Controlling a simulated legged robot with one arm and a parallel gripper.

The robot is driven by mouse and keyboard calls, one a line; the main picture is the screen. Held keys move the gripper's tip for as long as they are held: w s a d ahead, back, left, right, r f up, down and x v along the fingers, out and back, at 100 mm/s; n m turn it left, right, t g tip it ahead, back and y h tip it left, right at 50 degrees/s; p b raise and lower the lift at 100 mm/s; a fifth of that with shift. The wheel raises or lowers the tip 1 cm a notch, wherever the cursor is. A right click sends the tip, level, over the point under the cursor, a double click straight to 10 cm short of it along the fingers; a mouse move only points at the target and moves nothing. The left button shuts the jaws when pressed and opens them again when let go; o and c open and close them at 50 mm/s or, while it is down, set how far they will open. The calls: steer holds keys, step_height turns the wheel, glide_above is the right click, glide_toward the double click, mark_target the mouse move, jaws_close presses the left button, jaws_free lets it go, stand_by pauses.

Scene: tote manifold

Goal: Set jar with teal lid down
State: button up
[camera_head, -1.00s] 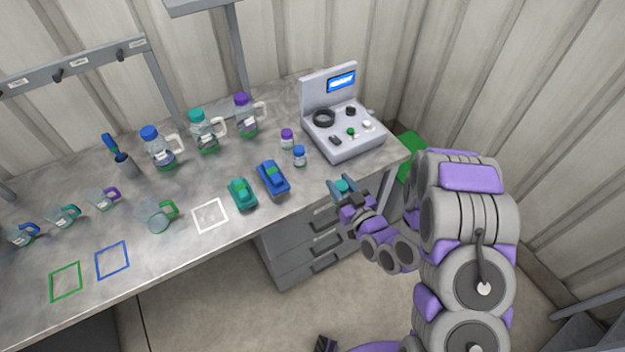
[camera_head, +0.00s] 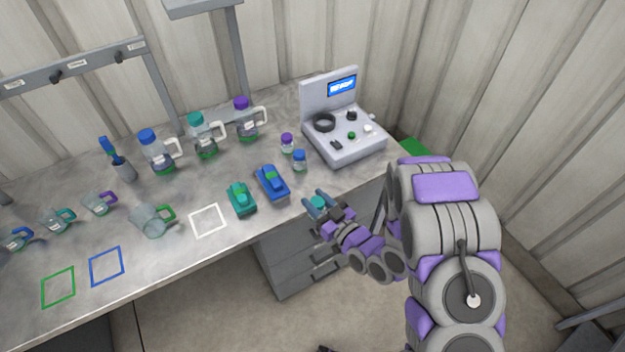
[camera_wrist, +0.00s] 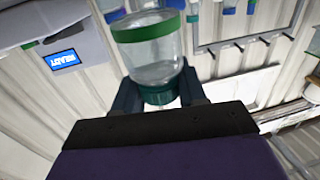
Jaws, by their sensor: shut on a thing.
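The jar with the teal lid (camera_head: 318,203) is held in my gripper (camera_head: 317,199), near the front edge of the bench. In the head view mostly its lid shows between the fingers. In the wrist view the jar (camera_wrist: 155,55) is clear glass with a green band and a dark green part between the fingers of my gripper (camera_wrist: 158,97). My gripper is shut on it. Whether the jar touches anything below cannot be told.
White (camera_head: 208,220), blue (camera_head: 106,266) and green (camera_head: 58,287) outlined squares are empty.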

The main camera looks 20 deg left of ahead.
steer(key=w+a, duration=0.1)
steer(key=w, duration=0.3)
steer(key=w+a+b, duration=0.1)
steer(key=w+a, duration=0.1)
steer(key=w, duration=0.1)
steer(key=w+a+f, duration=0.1)
steer(key=w+a, duration=0.1)
steer(key=w, duration=0.2)
steer(key=shift+w+a, duration=0.2)
steer(key=shift+w, duration=0.15)
steer(key=f, duration=0.1)
steer(key=f+b, duration=0.1)
steer(key=f, duration=0.1)
steer(key=shift+w+a+f, duration=0.1)
steer(key=shift+w+f, duration=0.15)
steer(key=shift+w, duration=0.15)
steer(key=o, duration=1.2)
steer(key=shift+c, duration=0.2)
steer(key=shift+f, duration=0.1)
steer(key=shift+f+b, duration=0.1)
steer(key=shift+b, duration=0.2)
steer(key=p+v, duration=0.3)
steer(key=v, duration=1.4)
steer(key=shift+s, duration=0.4)
steer(key=shift+f, duration=0.1)
